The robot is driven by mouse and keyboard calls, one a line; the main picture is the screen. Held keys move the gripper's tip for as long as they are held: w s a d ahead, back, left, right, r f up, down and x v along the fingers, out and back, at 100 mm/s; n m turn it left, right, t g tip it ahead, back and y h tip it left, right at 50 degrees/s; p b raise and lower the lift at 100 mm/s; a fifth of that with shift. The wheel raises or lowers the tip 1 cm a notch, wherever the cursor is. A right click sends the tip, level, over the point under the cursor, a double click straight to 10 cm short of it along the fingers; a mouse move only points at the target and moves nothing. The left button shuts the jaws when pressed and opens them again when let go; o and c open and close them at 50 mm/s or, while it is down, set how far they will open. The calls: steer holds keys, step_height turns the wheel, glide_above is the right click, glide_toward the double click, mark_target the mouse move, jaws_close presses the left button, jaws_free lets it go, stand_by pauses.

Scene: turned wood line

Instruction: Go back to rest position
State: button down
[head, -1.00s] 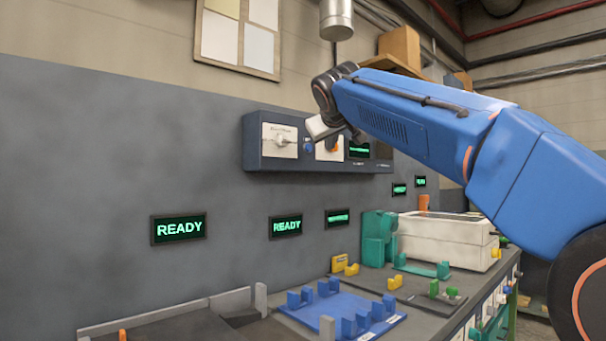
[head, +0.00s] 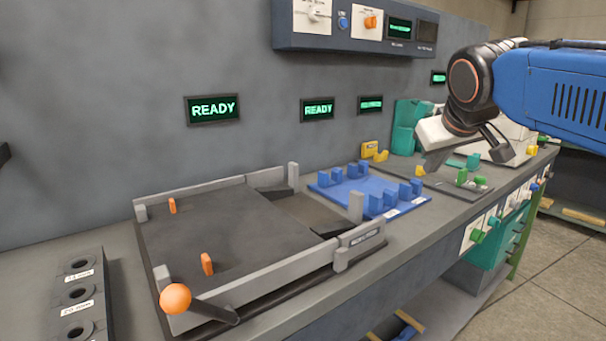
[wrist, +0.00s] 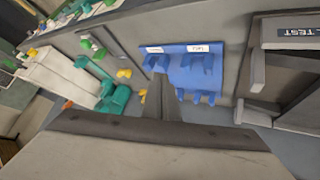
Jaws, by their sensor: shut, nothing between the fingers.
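My gripper (head: 430,172) hangs at the right of the head view, above the bench and in front of the teal machine. Its fingers are together and nothing is held between them. In the wrist view my gripper (wrist: 160,84) shows as one closed pair of fingers pointing at the bench, near the blue cradle plate (wrist: 192,62). My blue arm reaches in from the right edge of the head view.
The blue cradle plate (head: 369,192) lies empty on the bench. A grey tray fixture (head: 225,231) with an orange ball knob (head: 175,298) stands nearer. A block with several round holes (head: 78,292) is at lower left. A control panel (head: 360,35) hangs on the wall.

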steer(key=s+f+m+g, duration=0.1)
steer(key=s+f+g, duration=0.1)
steer(key=s+f, duration=0.9)
steer(key=s+d+f+m+g+y, duration=0.1)
steer(key=s+f+g, duration=0.1)
steer(key=s+f, duration=0.9)
step_height(320, 180, down, 6)
steer(key=shift+s+d+f, duration=0.1)
steer(key=shift+s+d, duration=0.05)
steer(key=shift+d, duration=0.15)
